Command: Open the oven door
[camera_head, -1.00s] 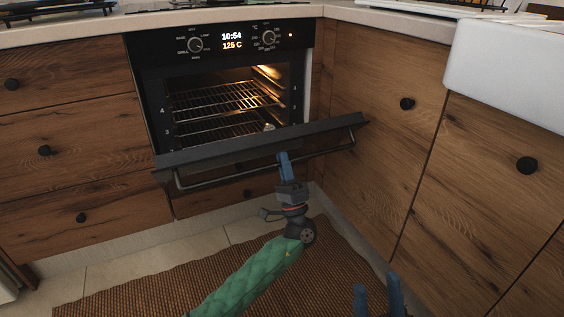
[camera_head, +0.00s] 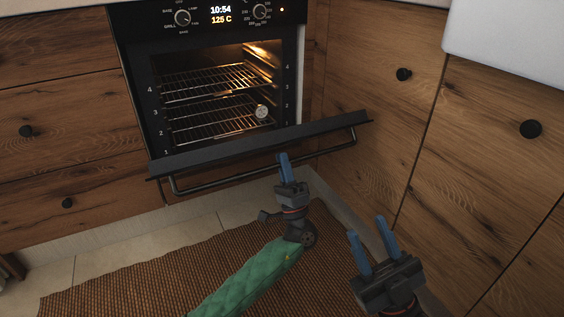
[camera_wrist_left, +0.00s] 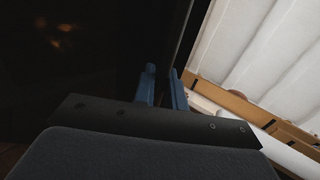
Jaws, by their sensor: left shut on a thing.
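The black oven (camera_head: 220,55) is at the upper middle of the head view, its lit inside showing. Its door (camera_head: 200,157) is tilted part-way down, hinged below the opening. A dark bar handle (camera_head: 225,184) runs along the door's outer side. My left gripper (camera_head: 284,158), on the green-sleeved arm, is shut on the handle near its middle; the fingers hide the exact contact. Its blue fingers also show in the left wrist view (camera_wrist_left: 162,85), beside a dark surface. My right gripper (camera_head: 368,238) is at the lower right, its blue fingers apart and empty.
Wire racks (camera_head: 218,82) and a small round dial (camera_head: 262,111) are inside the oven. Wooden drawers (camera_head: 75,165) stand at left, wooden cabinet fronts (camera_head: 370,120) close at right. A woven brown rug (camera_head: 150,270) covers the floor. A white sink (camera_head: 510,35) juts out at upper right.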

